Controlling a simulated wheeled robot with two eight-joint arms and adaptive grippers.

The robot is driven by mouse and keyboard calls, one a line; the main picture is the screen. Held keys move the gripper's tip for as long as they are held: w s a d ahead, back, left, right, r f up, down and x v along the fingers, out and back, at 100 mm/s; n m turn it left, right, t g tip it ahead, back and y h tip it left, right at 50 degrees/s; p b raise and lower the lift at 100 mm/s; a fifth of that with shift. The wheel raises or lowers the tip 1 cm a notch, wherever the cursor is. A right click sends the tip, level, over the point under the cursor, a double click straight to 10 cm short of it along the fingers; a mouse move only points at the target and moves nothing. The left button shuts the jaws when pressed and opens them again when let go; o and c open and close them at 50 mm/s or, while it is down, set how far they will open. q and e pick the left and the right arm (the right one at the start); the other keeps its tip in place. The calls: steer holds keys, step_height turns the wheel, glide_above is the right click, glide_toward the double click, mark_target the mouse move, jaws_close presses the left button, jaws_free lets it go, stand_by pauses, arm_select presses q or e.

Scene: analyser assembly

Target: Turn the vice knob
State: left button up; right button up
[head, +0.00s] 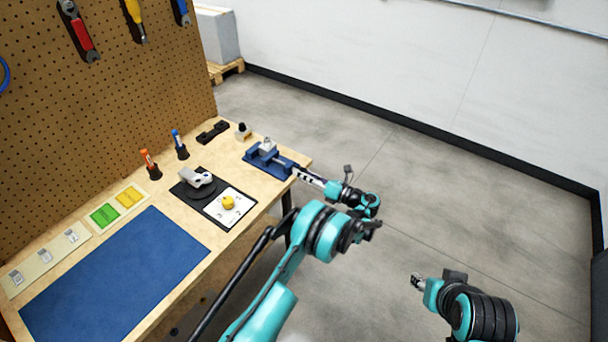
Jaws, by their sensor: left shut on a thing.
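The blue vice (280,166) stands at the right end of the wooden workbench, with a small light grey part (267,144) at its top. My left gripper (297,171) reaches in from the right of the vice and is shut at the vice's near right end, where the knob sits. The knob itself is hidden by the fingers and too small to make out. My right gripper (416,281) hangs over the floor, away from the bench; its fingers are too small to judge.
Left of the vice lie a black tray (187,191) with a grey device and a white plate with a yellow part (228,202). A blue mat (115,275) covers the bench front. Screwdrivers (179,145) stand behind. The floor at right is clear.

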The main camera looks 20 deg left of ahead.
arm_select(q)
steer(key=m, duration=0.4)
steer(key=shift+f+m, duration=0.1)
steer(key=shift+m, duration=2.1)
steer(key=o, duration=1.2)
steer(key=shift+c, duration=0.2)
steer(key=v, duration=1.2)
steer(key=shift+s, duration=0.15)
